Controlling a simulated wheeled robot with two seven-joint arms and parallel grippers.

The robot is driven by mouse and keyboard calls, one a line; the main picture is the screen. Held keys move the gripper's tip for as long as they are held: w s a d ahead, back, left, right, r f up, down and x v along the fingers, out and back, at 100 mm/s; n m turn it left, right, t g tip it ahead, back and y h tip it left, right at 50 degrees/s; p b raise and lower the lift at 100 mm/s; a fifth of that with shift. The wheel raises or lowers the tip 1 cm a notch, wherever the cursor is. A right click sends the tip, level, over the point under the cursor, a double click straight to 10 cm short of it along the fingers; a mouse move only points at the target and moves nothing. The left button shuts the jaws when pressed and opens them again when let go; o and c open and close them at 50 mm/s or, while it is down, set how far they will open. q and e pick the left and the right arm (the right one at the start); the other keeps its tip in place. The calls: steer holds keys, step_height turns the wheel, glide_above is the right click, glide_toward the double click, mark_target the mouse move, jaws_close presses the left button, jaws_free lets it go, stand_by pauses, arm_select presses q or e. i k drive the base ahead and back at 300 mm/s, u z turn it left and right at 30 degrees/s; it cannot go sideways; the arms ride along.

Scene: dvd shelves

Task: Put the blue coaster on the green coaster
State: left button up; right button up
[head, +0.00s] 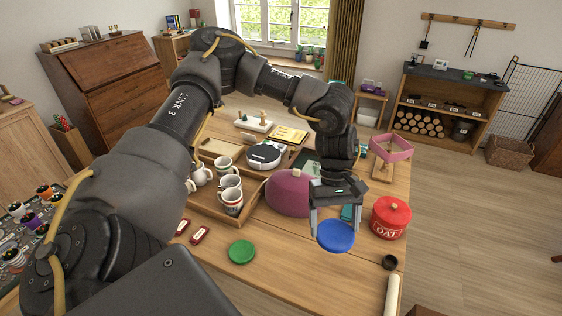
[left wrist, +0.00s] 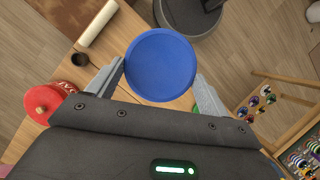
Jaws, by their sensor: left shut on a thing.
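The blue coaster (head: 335,236) is a round disc held between the fingers of my left gripper (head: 334,222), above the right part of the wooden table. In the left wrist view the blue coaster (left wrist: 160,65) sits between the two fingertips of my left gripper (left wrist: 160,80). The green coaster (head: 242,251) lies flat on the table near its front edge, left of the held coaster and apart from it. In the left wrist view only a sliver of green shows behind the right finger. My right gripper is not in view.
A red oat tin (head: 390,217) stands right of my gripper, and a purple rounded object (head: 290,193) is behind it to the left. A wooden tray with mugs (head: 231,200) lies behind the green coaster. A small dark cup (head: 389,262) and pale roll (head: 392,295) are at the front right.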

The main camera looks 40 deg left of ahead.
mark_target(241, 251)
steer(key=z, duration=0.95)
steer(key=k, duration=0.6)
steer(key=u, duration=1)
